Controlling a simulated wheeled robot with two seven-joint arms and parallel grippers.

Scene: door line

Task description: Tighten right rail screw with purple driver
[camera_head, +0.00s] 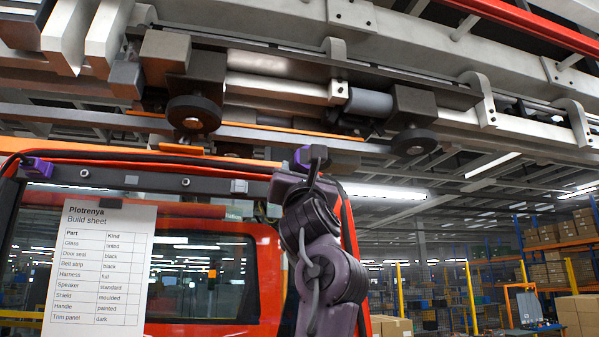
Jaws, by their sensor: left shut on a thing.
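My left gripper (315,160) is at the top of my dark purple-grey arm, up against the right end of the door's upper rail (135,179). It is shut on a purple piece (301,160) that looks like the driver. The driver's tip and whatever it touches are hidden by the gripper and arm. Two round screw heads show on the rail, one toward the left (84,173) and one near its middle (186,182). No screw shows at the rail's right end behind my arm. My right gripper is not in view.
An orange-red door (258,275) with a window hangs below a grey overhead carrier (285,65) with black rollers. A build sheet (98,265) covers the door's left part. A purple piece (38,167) sits at the rail's left end. Shelves and boxes (575,310) stand far right.

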